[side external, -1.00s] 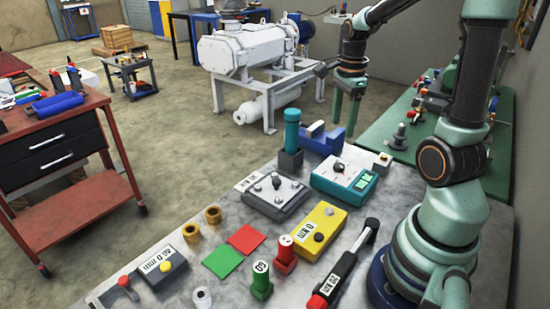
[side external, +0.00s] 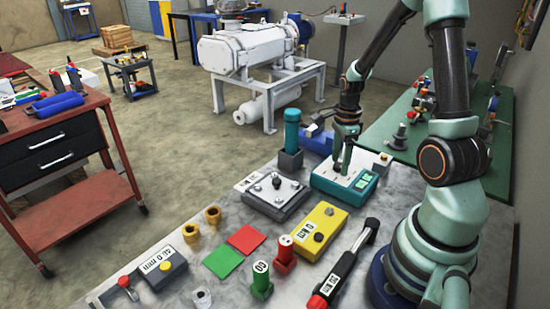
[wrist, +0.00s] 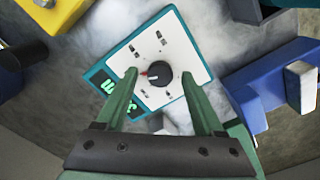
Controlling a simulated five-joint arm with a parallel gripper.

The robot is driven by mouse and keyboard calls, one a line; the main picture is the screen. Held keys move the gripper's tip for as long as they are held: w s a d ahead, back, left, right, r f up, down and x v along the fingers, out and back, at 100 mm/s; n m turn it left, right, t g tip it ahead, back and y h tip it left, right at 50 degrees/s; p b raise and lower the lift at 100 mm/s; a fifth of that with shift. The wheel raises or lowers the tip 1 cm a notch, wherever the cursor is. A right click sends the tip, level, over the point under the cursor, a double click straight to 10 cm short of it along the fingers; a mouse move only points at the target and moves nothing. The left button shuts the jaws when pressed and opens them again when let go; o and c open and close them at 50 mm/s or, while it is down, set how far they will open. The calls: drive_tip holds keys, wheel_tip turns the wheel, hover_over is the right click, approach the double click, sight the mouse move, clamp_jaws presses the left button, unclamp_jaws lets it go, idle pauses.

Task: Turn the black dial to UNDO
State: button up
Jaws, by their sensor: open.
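The black dial (wrist: 159,75) sits in the middle of the white panel of a teal box (wrist: 186,100). A red mark and a white pointer line show on the dial's left side in the wrist view. The panel's labels are too small to read. The teal box also shows in the side external view (side external: 360,192), where my gripper (side external: 341,170) hides the dial. In the wrist view my gripper (wrist: 162,85) is open, its two green fingers on either side of the dial with gaps between. I cannot tell whether the fingertips reach the dial's height.
A blue vise-like block (wrist: 262,90) stands close beside the box. A yellow box (side external: 319,229) and a grey plate with knobs (side external: 274,198) lie near it. A teal cylinder (side external: 291,130) stands behind. Red and green pads (side external: 223,261) lie toward the front.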

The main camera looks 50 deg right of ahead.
drive_tip(key=shift+f, duration=0.25)
clamp_jaws()
drive_tip(key=shift+n, duration=0.3)
